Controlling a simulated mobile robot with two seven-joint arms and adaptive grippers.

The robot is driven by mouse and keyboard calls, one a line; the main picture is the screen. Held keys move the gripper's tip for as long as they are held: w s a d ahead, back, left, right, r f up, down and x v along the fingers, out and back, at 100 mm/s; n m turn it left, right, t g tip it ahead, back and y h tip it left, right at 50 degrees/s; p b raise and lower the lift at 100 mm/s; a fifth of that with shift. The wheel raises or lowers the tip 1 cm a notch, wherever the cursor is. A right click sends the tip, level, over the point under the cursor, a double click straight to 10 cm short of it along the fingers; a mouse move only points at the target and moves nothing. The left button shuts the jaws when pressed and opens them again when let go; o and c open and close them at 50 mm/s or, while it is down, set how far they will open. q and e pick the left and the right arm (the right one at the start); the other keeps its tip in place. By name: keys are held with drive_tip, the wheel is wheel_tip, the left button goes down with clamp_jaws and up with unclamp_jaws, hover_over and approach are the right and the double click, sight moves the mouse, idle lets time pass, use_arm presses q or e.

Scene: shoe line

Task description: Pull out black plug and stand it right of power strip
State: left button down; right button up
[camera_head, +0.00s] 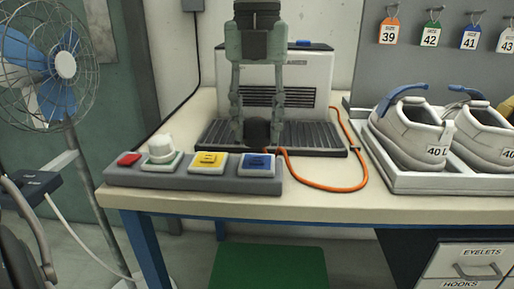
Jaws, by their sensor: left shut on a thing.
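The power strip (190,184) is a grey bar along the table's front left edge. It carries a red switch (129,158), a round white plug (161,149), a yellow socket plate (208,156) and a blue socket plate (257,160). My left gripper (257,125) points straight down just behind the blue plate in the picture. It is shut on the black plug (257,134), a dark rounded body between its fingertips. The plug's lower end shows just above the blue plate; I cannot tell whether it touches the strip. My right gripper is not in view.
An orange cable (310,185) loops over the table right of the strip. A grey machine (318,75) with a dark ribbed tray (325,136) stands behind. A shoe tray (400,181) is at right. Bare tabletop (315,204) lies right of the strip.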

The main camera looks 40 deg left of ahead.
use_arm(q)
drive_tip(key=shift+r+p, duration=0.7)
drive_tip(key=shift+r, duration=0.45)
drive_tip(key=shift+a, duration=0.1)
